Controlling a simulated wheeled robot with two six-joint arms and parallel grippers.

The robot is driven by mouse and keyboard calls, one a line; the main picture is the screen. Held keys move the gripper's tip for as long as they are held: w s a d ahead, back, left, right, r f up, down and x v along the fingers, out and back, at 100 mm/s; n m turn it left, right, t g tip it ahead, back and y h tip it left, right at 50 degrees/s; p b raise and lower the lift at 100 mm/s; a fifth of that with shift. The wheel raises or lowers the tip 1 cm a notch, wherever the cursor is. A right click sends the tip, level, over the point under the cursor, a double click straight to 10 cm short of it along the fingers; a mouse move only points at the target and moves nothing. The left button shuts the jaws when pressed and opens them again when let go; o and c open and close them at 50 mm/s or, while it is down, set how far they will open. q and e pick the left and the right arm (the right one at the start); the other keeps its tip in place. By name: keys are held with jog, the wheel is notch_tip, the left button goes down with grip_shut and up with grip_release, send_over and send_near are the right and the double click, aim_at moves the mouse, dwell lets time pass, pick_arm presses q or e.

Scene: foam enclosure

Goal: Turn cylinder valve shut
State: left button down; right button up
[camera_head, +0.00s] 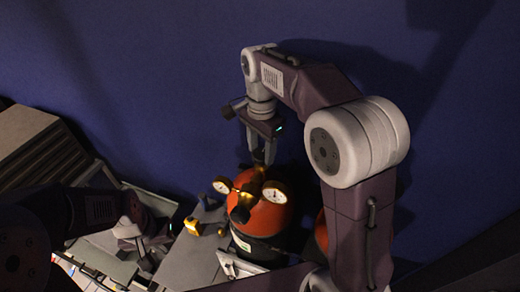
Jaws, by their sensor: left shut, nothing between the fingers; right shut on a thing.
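An orange-red gas cylinder (262,217) stands upright just right of the middle, with a dark band and a pale label low on it. Two round gauges with white faces, a left one (222,185) and a right one (275,195), sit at its top with brass fittings. My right gripper (262,160) reaches down from above and is shut on the cylinder valve (259,170) at the top; the fingers hide most of it. My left gripper (148,258) is low at the left, shut and empty, apart from the cylinder, and dim.
A small yellow item (192,225) stands left of the cylinder on a grey surface (190,262). A second orange-red body (321,232) shows partly behind my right arm. Brown stacked slabs (30,150) are at the left. A blue wall (150,80) rises behind.

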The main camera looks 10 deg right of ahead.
aim_at(263, 153)
jog(key=shift+w+d+r, duration=0.1)
jog(key=o, duration=1.3)
jog(key=shift+c, duration=0.2)
jog(key=shift+o, duration=0.5)
jog(key=shift+w+d, duration=0.1)
jog(key=shift+d, duration=0.2)
jog(key=shift+a+r, duration=0.1)
jog(key=shift+r, duration=0.05)
notch_tip(263, 153, up, 8)
jog(key=shift+r, duration=0.25)
